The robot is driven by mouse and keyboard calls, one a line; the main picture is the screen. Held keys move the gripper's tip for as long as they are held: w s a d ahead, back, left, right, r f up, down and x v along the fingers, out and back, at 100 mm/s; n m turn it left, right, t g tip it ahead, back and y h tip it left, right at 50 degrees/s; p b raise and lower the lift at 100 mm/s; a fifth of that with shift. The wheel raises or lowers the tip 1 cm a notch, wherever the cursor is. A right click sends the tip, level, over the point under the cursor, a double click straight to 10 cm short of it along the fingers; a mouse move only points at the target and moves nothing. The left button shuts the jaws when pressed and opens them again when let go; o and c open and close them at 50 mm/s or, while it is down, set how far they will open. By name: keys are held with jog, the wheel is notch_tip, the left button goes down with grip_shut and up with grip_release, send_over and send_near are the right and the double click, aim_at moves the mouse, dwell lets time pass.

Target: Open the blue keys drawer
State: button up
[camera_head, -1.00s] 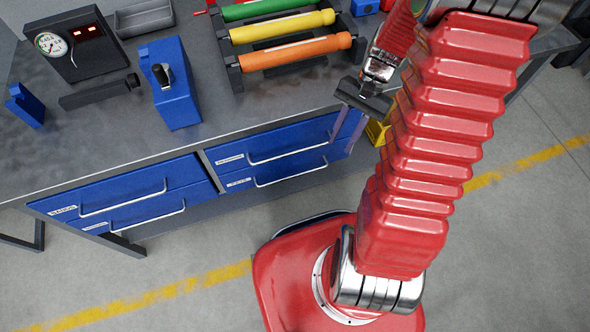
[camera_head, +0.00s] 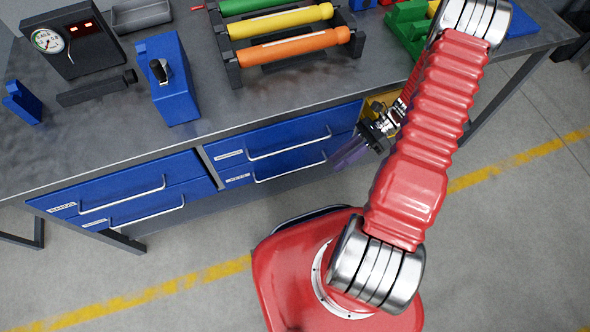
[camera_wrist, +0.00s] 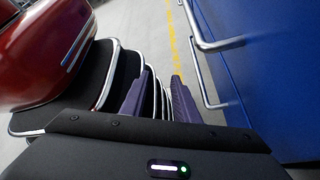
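Blue drawers sit under the bench in two stacks of two, all looking shut. In the right stack are an upper drawer (camera_head: 285,137) and a lower drawer (camera_head: 240,181), each with a silver bar handle. The white labels are too small to read surely; the lower right one may say keys. My gripper (camera_head: 345,158) is just right of the right stack's handles, pointing left and down. In the wrist view its two purple fingers (camera_wrist: 161,75) are apart with nothing between them. Two handles (camera_wrist: 205,45) on the blue fronts (camera_wrist: 265,70) show right of the fingers, not touching them.
The bench top (camera_head: 120,145) carries a gauge box (camera_head: 65,40), a blue block with a lever (camera_head: 168,80) and a rack of coloured cylinders (camera_head: 285,40). A yellow container (camera_head: 378,103) is behind my gripper.

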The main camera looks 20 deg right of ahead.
aim_at(294, 170)
notch_tip(294, 170, down, 13)
jog(key=w+m+t+y, duration=0.1)
jog(key=m+t+y, duration=0.4)
jog(key=m+t, duration=0.4)
jog(key=m, duration=0.7)
jog(key=shift+f, duration=0.15)
jog(key=shift+w, duration=0.15)
jog(key=x, duration=1.3)
jog(key=shift+w+a+r, duration=0.1)
jog(key=shift+a+r, duration=0.15)
jog(key=shift+a, duration=0.1)
jog(key=shift+c, duration=0.5)
jog(key=c, duration=0.6)
grip_shut()
